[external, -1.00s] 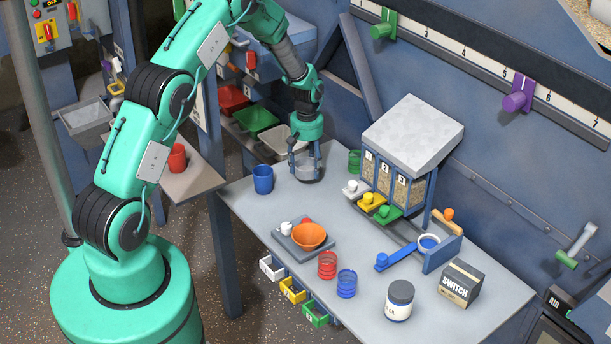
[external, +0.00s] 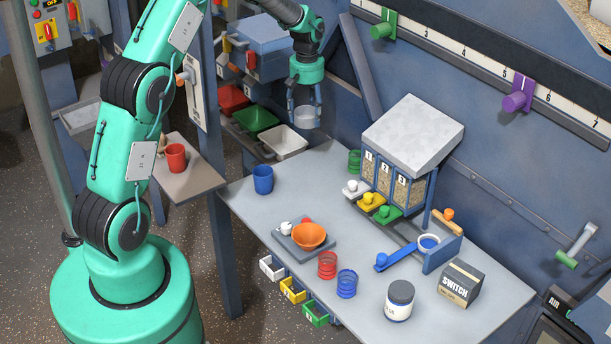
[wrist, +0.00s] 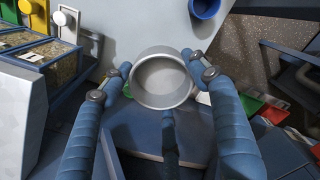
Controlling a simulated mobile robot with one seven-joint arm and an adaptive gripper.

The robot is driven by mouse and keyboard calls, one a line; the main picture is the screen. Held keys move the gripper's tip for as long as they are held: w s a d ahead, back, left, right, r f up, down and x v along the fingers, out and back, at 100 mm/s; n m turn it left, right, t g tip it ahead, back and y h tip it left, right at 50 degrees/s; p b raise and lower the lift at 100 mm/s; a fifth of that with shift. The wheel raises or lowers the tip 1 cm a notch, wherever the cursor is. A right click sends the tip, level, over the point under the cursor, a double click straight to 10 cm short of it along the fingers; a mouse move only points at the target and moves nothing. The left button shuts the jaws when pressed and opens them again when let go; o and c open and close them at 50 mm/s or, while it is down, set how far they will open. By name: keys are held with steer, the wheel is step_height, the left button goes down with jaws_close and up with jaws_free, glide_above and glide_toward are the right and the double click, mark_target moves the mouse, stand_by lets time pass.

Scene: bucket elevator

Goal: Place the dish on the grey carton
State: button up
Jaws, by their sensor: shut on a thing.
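My gripper (external: 304,100) is shut on a round pale grey dish (external: 306,117) and holds it up near the back wall, above the far left end of the table. A dark grey carton (external: 461,284) marked SWITCH stands at the right end of the table, far from my gripper.
The table (external: 240,207) holds a blue cup (external: 263,179), an orange bowl (external: 309,235) on a grey plate, red and blue ribbed cups and a lidded jar (external: 399,299). A grain dispenser (external: 412,135) rises between my gripper and the carton.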

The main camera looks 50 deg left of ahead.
step_height(320, 180, up, 8)
steer(key=w+d+m+b, duration=0.2)
steer(key=d, duration=2.1)
steer(key=s+d+m+b, duration=0.1)
steer(key=s+d, duration=0.3)
steer(key=d, duration=0.7)
steer(key=s+d+m+b, duration=0.15)
steer(key=s+d, duration=0.25)
steer(key=d, duration=0.8)
steer(key=s+d+m, duration=0.2)
steer(key=s+d, duration=0.1)
steer(key=d, duration=0.8)
step_height(320, 180, down, 18)
steer(key=shift+s+d+f, duration=0.15)
steer(key=shift+s+f, duration=0.05)
steer(key=shift+n, duration=0.25)
steer(key=b, duration=0.2)
glide_above(465, 272)
steer(key=shift+s+f, duration=0.1)
steer(key=shift+f, duration=0.65)
steer(key=shift+f, duration=1.75)
